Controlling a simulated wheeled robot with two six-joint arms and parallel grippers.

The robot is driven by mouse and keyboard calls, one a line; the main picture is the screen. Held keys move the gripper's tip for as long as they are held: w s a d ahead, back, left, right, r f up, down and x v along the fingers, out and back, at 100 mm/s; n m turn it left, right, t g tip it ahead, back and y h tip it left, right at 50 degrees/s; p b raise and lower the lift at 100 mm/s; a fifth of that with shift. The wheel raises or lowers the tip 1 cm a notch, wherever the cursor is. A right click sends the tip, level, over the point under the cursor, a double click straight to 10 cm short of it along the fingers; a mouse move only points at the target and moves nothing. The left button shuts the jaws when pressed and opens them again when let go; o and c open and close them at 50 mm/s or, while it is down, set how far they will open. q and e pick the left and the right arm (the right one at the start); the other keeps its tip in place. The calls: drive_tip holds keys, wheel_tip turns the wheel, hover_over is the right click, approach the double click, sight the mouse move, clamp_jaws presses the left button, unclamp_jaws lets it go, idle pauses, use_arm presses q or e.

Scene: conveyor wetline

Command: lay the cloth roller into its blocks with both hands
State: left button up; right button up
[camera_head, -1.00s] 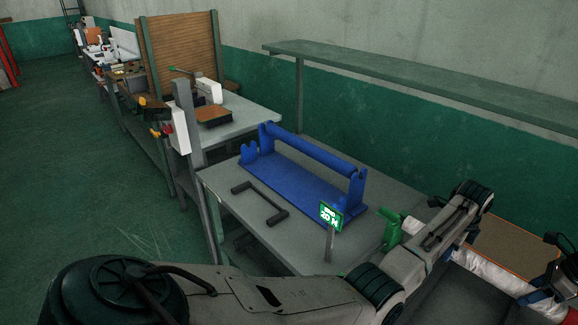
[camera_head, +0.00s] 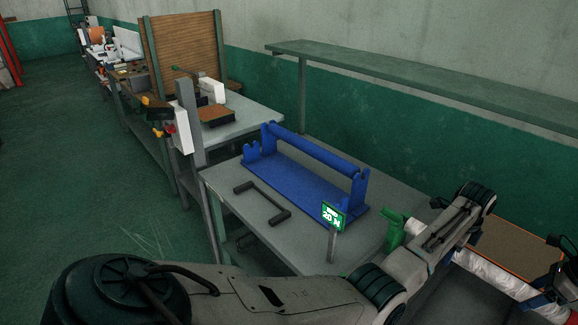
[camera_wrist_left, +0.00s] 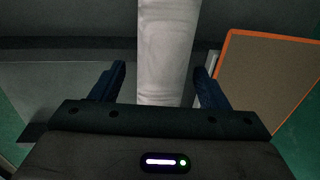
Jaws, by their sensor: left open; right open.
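The cloth roller (camera_head: 492,272) is a long white roll at the lower right of the head view, running down to a red part at the picture's edge. In the left wrist view the white roll (camera_wrist_left: 166,50) runs lengthwise between the two dark blue fingers. My left gripper (camera_head: 540,288) is at the far right of the head view, over the roller; in the wrist view it (camera_wrist_left: 160,85) is open, with a gap on both sides of the roll. I cannot make out the roller's blocks for certain. My right gripper is not in view.
A blue stand (camera_head: 290,180) with a blue bar across it is on the grey table (camera_head: 225,185). A dark handle (camera_head: 262,202), a green sign (camera_head: 333,215) and a green object (camera_head: 394,232) are there too. An orange-edged brown board (camera_head: 515,245) lies beside the roller.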

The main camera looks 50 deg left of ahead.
use_arm(q)
drive_tip(key=o, duration=0.5)
use_arm(e)
drive_tip(key=o, duration=0.6)
drive_tip(key=shift+c, duration=0.2)
use_arm(q)
drive_tip(key=r+p, duration=0.4)
drive_tip(key=p, duration=0.1)
drive_tip(key=r+p, duration=0.2)
drive_tip(key=shift+s, duration=0.35)
use_arm(e)
wheel_tip(320, 180, up, 7)
drive_tip(key=shift+r, duration=0.1)
use_arm(q)
drive_tip(key=shift+s+r+p, duration=0.2)
drive_tip(key=shift+r+p, duration=0.85)
drive_tip(key=shift+p, duration=0.05)
use_arm(e)
drive_tip(key=shift+r, duration=1)
drive_tip(key=shift+f, duration=0.1)
